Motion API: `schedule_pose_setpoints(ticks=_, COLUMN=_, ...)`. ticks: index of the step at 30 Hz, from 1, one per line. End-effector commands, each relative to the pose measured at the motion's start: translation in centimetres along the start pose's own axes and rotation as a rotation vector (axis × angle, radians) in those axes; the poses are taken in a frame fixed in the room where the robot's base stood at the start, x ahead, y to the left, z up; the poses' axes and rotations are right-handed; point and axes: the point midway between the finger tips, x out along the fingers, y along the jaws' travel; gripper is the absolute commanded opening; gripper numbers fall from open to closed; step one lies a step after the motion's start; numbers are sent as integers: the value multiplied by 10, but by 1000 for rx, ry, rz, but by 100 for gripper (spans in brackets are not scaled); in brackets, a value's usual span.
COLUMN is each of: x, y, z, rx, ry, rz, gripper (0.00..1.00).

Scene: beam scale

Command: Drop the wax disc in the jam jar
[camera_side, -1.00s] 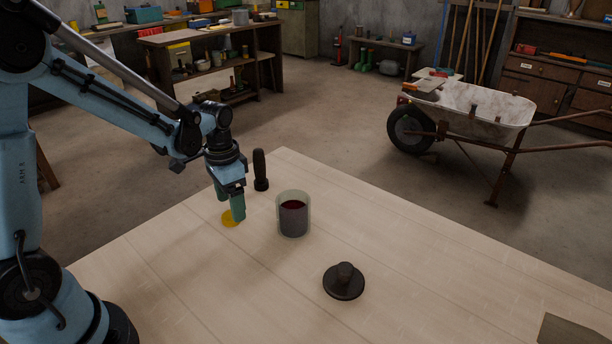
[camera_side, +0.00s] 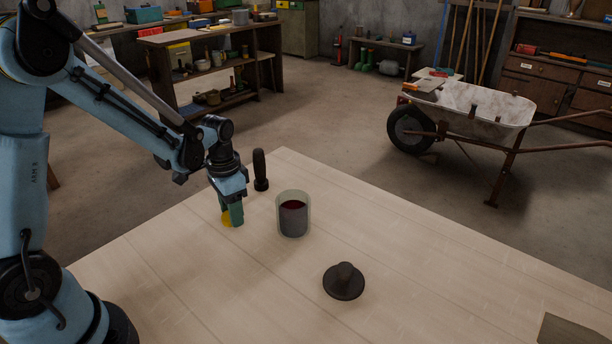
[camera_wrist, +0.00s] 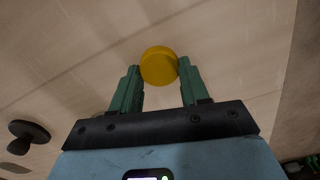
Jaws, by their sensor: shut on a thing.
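The yellow wax disc (camera_wrist: 159,66) is between the fingertips of my gripper (camera_wrist: 157,76) in the wrist view. My gripper is shut on it, with a green finger on either side. In the side view the disc (camera_side: 227,219) is partly hidden by the fingers of my gripper (camera_side: 233,216), low over the table. I cannot tell whether the disc still touches the table. The jam jar (camera_side: 293,226) stands upright to the right of my gripper, clear-walled with dark red content below its rim.
A dark round lid-like piece with a knob (camera_side: 343,285) lies on the pale table (camera_side: 420,270), right of and nearer than the jar. A dark upright handle-like object (camera_side: 260,170) stands behind my gripper. The table's right side is mostly clear.

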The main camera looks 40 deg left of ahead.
Motion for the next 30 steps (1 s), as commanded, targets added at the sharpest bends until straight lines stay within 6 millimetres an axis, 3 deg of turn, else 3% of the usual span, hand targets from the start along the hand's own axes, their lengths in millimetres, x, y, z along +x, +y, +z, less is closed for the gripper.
schedule_pose_setpoints(ticks=11, x=-10, y=0, z=0, rx=0, ry=0, rz=0, gripper=16)
schedule_pose_setpoints(ticks=17, x=-38, y=0, z=0, rx=0, ry=0, rz=0, gripper=16)
schedule_pose_setpoints(ticks=30, x=-94, y=90, z=7, rx=6, ry=0, rz=0, gripper=16)
